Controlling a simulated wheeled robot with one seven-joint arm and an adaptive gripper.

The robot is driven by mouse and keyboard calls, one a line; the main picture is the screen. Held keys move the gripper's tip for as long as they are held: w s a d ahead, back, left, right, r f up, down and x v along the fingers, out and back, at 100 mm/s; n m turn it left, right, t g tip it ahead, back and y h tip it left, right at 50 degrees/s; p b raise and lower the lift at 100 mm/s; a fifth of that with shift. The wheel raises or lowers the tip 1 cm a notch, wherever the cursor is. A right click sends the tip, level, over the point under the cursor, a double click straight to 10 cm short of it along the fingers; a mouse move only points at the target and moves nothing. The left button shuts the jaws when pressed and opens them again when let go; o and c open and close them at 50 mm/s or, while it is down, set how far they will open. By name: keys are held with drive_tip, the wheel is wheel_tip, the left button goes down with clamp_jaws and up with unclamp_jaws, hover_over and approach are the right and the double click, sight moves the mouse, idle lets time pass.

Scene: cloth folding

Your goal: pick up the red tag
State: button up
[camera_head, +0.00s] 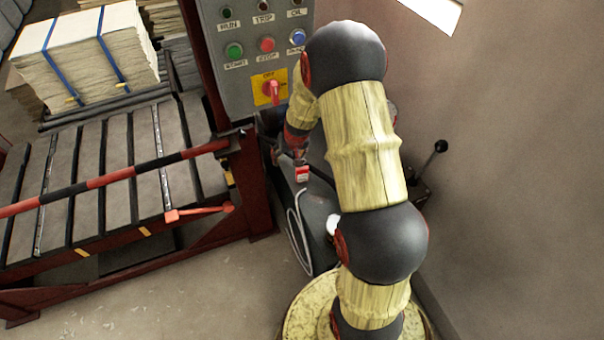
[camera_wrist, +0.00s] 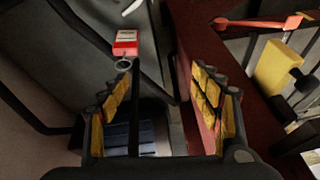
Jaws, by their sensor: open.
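The red tag (camera_head: 302,173) is small, with a white label face, and lies against a dark grey machine housing, just below my arm's far end in the head view. In the wrist view the red tag (camera_wrist: 125,42) is at upper left, with a grey ring at its lower end. My gripper (camera_wrist: 165,72) is open, its two yellow-padded fingers apart with nothing held between them. The tag is just beyond the left fingertip, outside the gap. In the head view my gripper is small and partly hidden by my arm, so contact cannot be told.
A control panel (camera_head: 258,60) with buttons and a red switch stands behind my arm. A roller table (camera_head: 90,185) with a red-black bar and a red handle (camera_head: 200,212) is at left. A black-knobbed lever (camera_head: 430,158) stands at right near the wall.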

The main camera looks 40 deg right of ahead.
sight(302, 170)
drive_tip(key=shift+m+h, duration=0.5)
drive_tip(key=shift+h, duration=0.1)
drive_tip(key=d+f, duration=0.2)
drive_tip(key=f, duration=0.2)
drive_tip(key=d+f, duration=0.2)
drive_tip(key=f, duration=0.2)
drive_tip(key=d+f, duration=0.3)
drive_tip(key=f, duration=0.1)
drive_tip(key=shift+w+f+b, duration=0.25)
drive_tip(key=shift+b, duration=0.15)
drive_tip(key=b+x, duration=0.1)
drive_tip(key=x, duration=0.1)
drive_tip(key=b+x, duration=0.1)
drive_tip(key=x, duration=0.1)
drive_tip(key=shift+s+f, duration=0.1)
drive_tip(key=shift+f, duration=0.3)
drive_tip(key=shift+d+f+b, duration=0.1)
drive_tip(key=shift+f+b, duration=0.25)
drive_tip(key=shift+r, duration=0.1)
drive_tip(key=shift+c, duration=0.7)
drive_tip(key=c, duration=1.1)
